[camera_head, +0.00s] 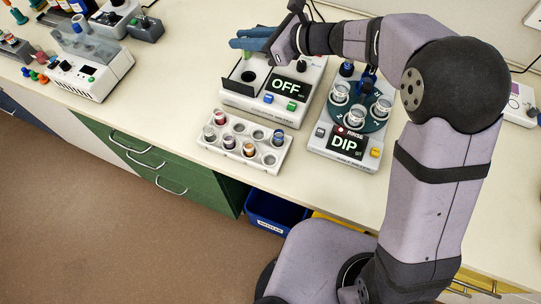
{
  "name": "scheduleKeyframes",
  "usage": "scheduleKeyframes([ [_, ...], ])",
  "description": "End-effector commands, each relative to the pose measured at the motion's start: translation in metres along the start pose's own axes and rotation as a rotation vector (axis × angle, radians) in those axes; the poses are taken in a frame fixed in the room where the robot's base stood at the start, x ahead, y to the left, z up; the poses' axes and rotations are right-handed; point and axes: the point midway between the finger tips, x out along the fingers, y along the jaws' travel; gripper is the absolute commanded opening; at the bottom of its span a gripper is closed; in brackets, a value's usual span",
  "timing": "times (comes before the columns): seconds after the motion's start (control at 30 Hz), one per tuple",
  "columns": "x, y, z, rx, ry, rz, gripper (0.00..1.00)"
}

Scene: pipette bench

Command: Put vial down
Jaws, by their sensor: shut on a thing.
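My gripper (247,43), with blue fingers, reaches in from the right above the back of the white device with the OFF screen (305,66). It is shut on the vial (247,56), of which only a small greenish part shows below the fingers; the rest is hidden. The vial is above and behind the device's dark round well (248,76). I cannot tell its exact height. A white vial rack (225,152) stands in front of the device. It holds several vials with coloured contents or caps, and some of its holes look empty.
A rinse station (352,165) with a DIP screen and clear beakers on a round dark plate stands to the right, near my arm. More instruments (85,70) stand at the left. The counter (175,95) between them is clear. A blue bin (273,212) sits below the counter edge.

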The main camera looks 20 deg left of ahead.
Motion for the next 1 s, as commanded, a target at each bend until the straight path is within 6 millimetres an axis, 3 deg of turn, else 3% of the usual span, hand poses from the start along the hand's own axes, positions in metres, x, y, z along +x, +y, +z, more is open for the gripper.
scheduleKeyframes([
  [0.47, 0.0, 0.0, 0.0, 0.0, 0.0, -0.001, 0.0],
  [0.63, -0.008, -0.01, -0.001, 0.007, -0.001, -0.021, 0.0],
  [0.87, -0.043, -0.04, 0.015, 0.03, -0.003, -0.085, 0.0],
  [1.0, -0.08, -0.051, 0.011, 0.057, 0.0, -0.14, 0.0],
])
